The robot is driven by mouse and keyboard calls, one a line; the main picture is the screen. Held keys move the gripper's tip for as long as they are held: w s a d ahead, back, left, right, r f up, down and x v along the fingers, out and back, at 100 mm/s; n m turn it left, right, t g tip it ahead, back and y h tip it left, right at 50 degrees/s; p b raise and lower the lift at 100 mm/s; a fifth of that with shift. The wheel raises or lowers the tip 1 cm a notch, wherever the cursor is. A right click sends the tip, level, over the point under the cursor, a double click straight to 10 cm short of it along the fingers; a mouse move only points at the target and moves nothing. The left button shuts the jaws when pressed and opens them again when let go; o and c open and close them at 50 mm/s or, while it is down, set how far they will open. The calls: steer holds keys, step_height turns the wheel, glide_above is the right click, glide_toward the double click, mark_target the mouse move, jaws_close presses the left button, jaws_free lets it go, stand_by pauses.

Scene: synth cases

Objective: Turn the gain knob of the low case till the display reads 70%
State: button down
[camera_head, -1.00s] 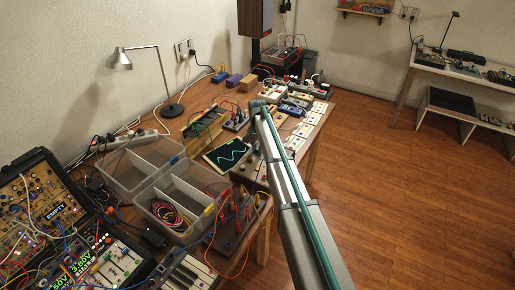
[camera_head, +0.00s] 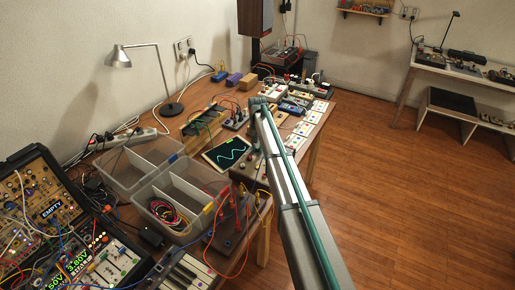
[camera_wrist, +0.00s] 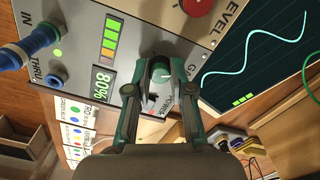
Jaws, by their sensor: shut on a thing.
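The case panel (camera_wrist: 75,15) fills the upper part of the wrist view, with its lettering tilted. Its small display (camera_wrist: 101,84) reads 80%, beside a bar of green and orange segments (camera_wrist: 110,38). The label by the knob starts with "GA"; the rest is covered by a finger. In the head view my gripper (camera_head: 258,106) is at the far end of my arm, over the table, and hides the knob and display.
A red knob (camera_wrist: 196,6) marked LEVEL and a screen with a wave (camera_wrist: 262,50) lie close by. In the head view, clear trays (camera_head: 135,165), cables and a lamp (camera_head: 172,109) crowd the table's left side.

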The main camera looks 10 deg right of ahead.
mark_target(258, 147)
steer(key=shift+n, duration=0.8)
steer(key=c, duration=1)
jaws_free()
steer(key=shift+r, duration=0.15)
step_height(258, 147, up, 12)
steer(key=shift+f, duration=0.1)
steer(key=shift+f, duration=0.1)
